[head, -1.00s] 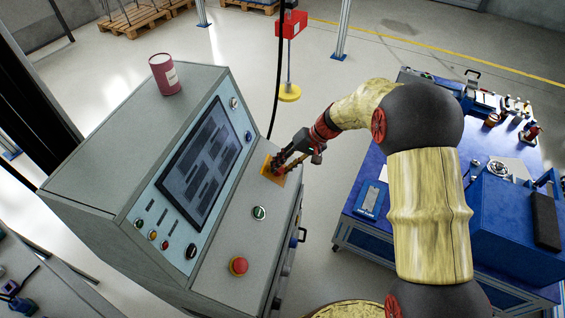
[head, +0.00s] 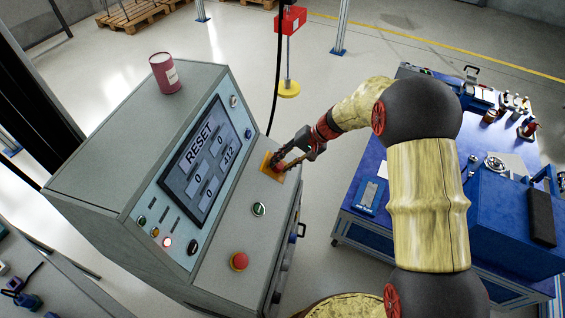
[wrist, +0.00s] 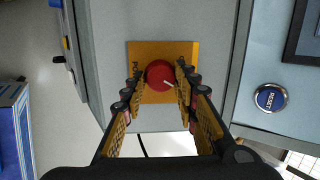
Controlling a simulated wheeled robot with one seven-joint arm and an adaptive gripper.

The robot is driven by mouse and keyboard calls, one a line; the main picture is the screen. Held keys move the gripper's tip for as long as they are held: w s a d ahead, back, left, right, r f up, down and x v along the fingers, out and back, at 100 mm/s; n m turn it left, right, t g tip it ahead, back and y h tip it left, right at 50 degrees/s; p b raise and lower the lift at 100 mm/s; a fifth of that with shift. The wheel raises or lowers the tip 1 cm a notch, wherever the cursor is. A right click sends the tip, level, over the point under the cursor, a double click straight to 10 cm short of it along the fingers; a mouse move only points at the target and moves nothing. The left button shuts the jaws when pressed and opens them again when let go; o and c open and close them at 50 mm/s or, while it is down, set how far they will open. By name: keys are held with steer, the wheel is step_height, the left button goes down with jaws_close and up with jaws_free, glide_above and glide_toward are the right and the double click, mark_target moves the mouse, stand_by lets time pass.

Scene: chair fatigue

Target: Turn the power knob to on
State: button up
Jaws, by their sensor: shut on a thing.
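The power knob (wrist: 160,74) is red and round with a white pointer line, set on a yellow square plate (wrist: 148,97) in the wrist view. The pointer line slants toward the lower right of that picture. My gripper (wrist: 160,80) has one finger on each side of the knob and is shut on it. In the head view my gripper (head: 277,163) reaches down to the yellow plate (head: 265,166) at the far end of the console's sloped panel, and hides the knob. The console screen (head: 205,160) is lit and reads RESET, with zeros and 412.
A red can (head: 165,73) stands on the console top. A blue workbench (head: 345,215) stands at the right.

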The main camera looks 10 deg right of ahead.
steer(key=o, duration=1.2)
steer(key=shift+c, duration=0.2)
steer(key=v, duration=1.2)
steer(key=s+d+f+g+h, duration=0.1)
steer(key=s+d+f+h, duration=0.15)
steer(key=s, duration=0.65)
steer(key=s+d+r+n+t+h, duration=0.2)
steer(key=s+r+t+h, duration=0.3)
steer(key=s+r, duration=1.3)
steer(key=s+n, duration=0.1)
steer(key=s, duration=0.2)
steer(key=shift+s+d+r+t, duration=0.15)
steer(key=shift+s+r+t, duration=0.1)
steer(key=shift+t, duration=0.05)
